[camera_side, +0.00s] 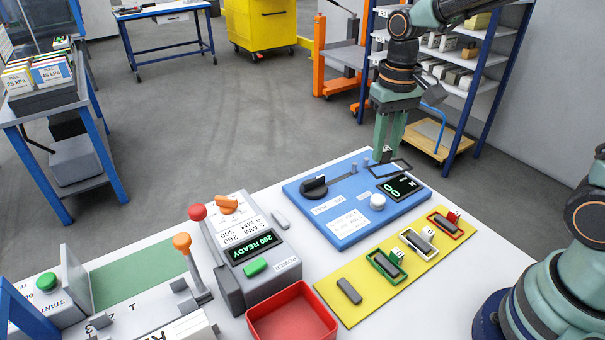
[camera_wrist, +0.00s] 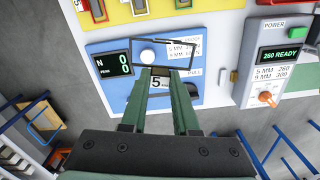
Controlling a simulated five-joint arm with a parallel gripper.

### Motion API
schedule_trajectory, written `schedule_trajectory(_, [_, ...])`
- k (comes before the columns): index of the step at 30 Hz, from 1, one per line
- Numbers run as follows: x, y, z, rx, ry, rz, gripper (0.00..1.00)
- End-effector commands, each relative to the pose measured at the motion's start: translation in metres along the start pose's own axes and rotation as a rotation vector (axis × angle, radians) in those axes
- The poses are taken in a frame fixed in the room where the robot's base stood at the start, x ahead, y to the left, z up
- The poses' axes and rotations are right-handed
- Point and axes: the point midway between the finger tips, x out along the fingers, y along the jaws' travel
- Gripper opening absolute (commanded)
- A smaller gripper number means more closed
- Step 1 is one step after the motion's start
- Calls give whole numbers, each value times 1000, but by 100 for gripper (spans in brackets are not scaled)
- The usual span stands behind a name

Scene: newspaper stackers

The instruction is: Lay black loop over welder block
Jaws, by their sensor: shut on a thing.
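My gripper (camera_side: 386,156) is shut on the tag of the black loop (camera_side: 404,163), over the far right part of the blue tester panel. In the wrist view, the thin rectangular loop (camera_wrist: 134,54) extends beyond my fingers (camera_wrist: 160,82), its tag marked 5 between them. The loop looks raised above the panel; the exact gap is unclear. The grey welder (camera_side: 237,281) with a green "260 READY" display stands left of the panel; it also shows in the wrist view (camera_wrist: 243,77). A small grey block (camera_side: 280,220) sits at its right side. I cannot tell which block is the welder block.
The blue panel (camera_side: 330,225) carries a black knob, a white button and two small posts. The yellow board (camera_side: 375,308) holds a bare grey block (camera_side: 349,290) and blocks ringed by green, white and red loops. A red tray (camera_side: 258,328) stands at the front.

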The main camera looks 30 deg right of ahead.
Motion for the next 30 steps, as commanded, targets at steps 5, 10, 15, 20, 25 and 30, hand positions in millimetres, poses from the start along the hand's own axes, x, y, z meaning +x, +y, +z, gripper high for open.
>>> schedule_trajectory(5, [12, -31, -26, 256, -3, 2, 0])
schedule_trajectory(10, [27, -62, -46, 512, -3, 2, 0])
schedule_trajectory(15, [45, -95, -63, 768, -2, 3, 0])
schedule_trajectory(20, [65, -126, -74, 1003, -2, 2, 0])
schedule_trajectory(25, [83, -151, -80, 1201, -1, 2, 0])
schedule_trajectory(30, [93, -165, -83, 1313, -1, 1, 0])
